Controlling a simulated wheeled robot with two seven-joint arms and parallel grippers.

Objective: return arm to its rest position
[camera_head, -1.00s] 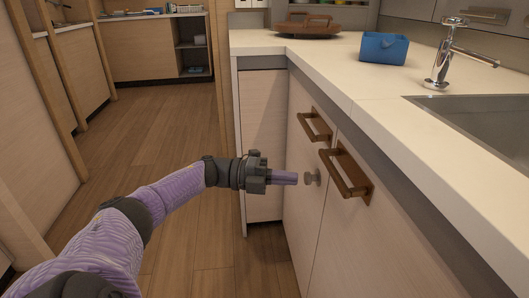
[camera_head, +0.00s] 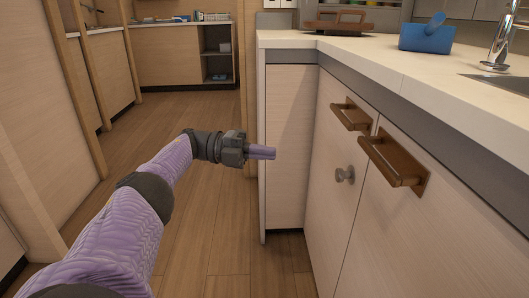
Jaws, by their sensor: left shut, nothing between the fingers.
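My left arm comes in from the lower left, with purple links and dark joints. My left gripper (camera_head: 262,152) is shut and empty. It points right, in front of the end of the kitchen counter, and appears apart from the cabinet. My right gripper is not in view.
The counter (camera_head: 390,57) runs along the right, with a blue container (camera_head: 426,38), a brown rack (camera_head: 340,22), a tap (camera_head: 501,42) and a sink. Open wooden floor (camera_head: 185,110) lies to the left.

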